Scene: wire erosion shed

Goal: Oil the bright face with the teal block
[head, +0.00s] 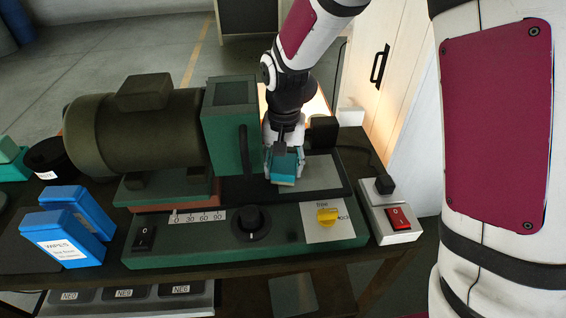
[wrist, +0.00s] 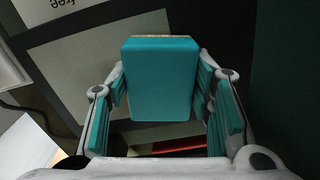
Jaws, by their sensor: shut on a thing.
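A teal block (head: 286,167) is held in my gripper (head: 284,160) above the machine bed, at the left end of a bright flat face (head: 322,174). In the wrist view the teal block (wrist: 160,80) sits between the teal-padded fingers of my gripper (wrist: 160,100), with a thin tan layer along its far edge. The bright face (wrist: 90,65) shows behind and left of the block in the wrist view. I cannot tell whether the block touches it.
The green machine has a dark motor (head: 140,130), a green upright housing (head: 230,125) close left of my gripper, a black knob (head: 251,222) and a yellow knob (head: 327,216). A red switch (head: 398,218) sits at the right. Blue wipes packs (head: 62,238) stand at the left.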

